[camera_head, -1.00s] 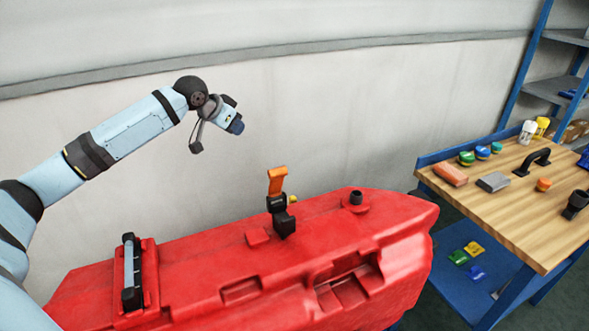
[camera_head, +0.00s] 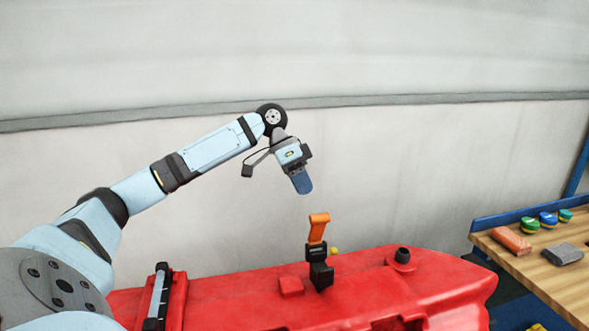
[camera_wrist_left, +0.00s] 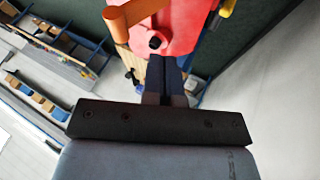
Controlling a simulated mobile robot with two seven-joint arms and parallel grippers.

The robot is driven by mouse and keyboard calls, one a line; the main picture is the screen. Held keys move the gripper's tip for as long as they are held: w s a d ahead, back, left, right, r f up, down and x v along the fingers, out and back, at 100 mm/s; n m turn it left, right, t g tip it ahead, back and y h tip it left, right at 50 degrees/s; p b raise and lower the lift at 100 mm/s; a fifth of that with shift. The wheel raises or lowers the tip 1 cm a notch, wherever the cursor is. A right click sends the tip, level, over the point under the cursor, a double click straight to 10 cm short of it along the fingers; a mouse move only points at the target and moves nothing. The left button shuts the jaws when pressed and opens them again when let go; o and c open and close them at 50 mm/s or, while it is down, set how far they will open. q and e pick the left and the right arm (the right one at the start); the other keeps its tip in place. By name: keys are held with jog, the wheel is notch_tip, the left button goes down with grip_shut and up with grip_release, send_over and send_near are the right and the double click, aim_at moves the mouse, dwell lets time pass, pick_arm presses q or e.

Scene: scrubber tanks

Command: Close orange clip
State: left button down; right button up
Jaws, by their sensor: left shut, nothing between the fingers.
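The orange clip (camera_head: 318,226) stands upright on a black fitting (camera_head: 319,268) on top of the red tank (camera_head: 365,290). Its orange lever points up and leans slightly. My left gripper (camera_head: 303,185) is shut and empty, in the air just above the clip in the head view, pointing down; the two look apart. In the left wrist view, the shut fingers (camera_wrist_left: 167,80) point toward the red tank (camera_wrist_left: 180,28), and part of the orange clip (camera_wrist_left: 130,14) shows at the top left. My right gripper is not in view.
A black-and-grey latch (camera_head: 158,296) sits on the tank's left part. A black cap (camera_head: 402,256) stands right of the clip. A wooden workbench (camera_head: 540,280) at the right holds an orange block (camera_head: 511,240), a grey block (camera_head: 562,254) and round coloured items.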

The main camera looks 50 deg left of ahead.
aim_at(318, 231)
pick_arm(q)
jog(key=d, duration=0.1)
jog(key=s+d+f, duration=0.1)
jog(key=d, duration=0.1)
jog(key=d+f, duration=0.1)
jog(key=shift+s+d+f, duration=0.2)
jog(key=shift+s+d, duration=0.1)
